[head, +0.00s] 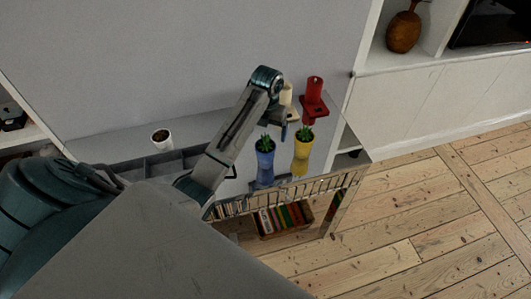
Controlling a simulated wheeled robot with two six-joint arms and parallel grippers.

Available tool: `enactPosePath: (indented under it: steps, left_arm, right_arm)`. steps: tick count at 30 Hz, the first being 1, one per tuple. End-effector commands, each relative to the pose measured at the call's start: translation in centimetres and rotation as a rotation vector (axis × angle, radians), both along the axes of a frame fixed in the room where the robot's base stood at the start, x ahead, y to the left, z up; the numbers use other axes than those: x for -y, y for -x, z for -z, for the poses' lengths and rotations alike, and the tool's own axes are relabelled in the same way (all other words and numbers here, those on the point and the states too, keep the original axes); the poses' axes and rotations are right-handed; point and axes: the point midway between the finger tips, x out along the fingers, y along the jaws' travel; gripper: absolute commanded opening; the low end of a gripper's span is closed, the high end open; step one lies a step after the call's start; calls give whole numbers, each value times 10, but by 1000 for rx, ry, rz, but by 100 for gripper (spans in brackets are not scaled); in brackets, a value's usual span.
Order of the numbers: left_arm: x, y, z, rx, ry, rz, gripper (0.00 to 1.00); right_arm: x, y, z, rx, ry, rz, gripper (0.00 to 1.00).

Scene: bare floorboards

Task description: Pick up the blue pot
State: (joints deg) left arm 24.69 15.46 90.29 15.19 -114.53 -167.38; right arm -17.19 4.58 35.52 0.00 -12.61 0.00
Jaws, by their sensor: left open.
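The blue pot (265,160) holds a small green plant and stands upright on a shiny, reflective table top (225,160). My left arm comes in from the left and bends over the table. My left gripper (283,119) is above and just behind the blue pot, apart from it as far as I can see. It is open and small in the view, with nothing visible held in it. My right gripper is not in view.
A yellow pot (302,154) with a plant stands just right of the blue pot. A red object (314,98) and a cream object (286,95) are behind. A white cup (162,140) stands at left. Books (284,218) sit below the table. Floorboards (440,230) at right are clear.

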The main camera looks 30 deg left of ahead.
Motion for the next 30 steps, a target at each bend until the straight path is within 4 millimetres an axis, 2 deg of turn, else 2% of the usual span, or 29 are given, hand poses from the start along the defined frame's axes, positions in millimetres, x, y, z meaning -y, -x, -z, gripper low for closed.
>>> enactPosePath:
  steps: [5, 18, 26, 30]
  left_arm:
    - [-3, -6, -2, -9, 6, 75, 91]
    - [-3, -6, 47, -8, 4, 76, 91]
    - [-4, -5, 56, -7, 4, 76, 91]
    - [-5, -3, 71, -8, 3, 76, 91]
  right_arm:
    - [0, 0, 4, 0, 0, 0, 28]
    - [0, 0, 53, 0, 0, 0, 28]
    - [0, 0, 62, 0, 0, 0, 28]
    - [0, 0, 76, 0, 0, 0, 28]
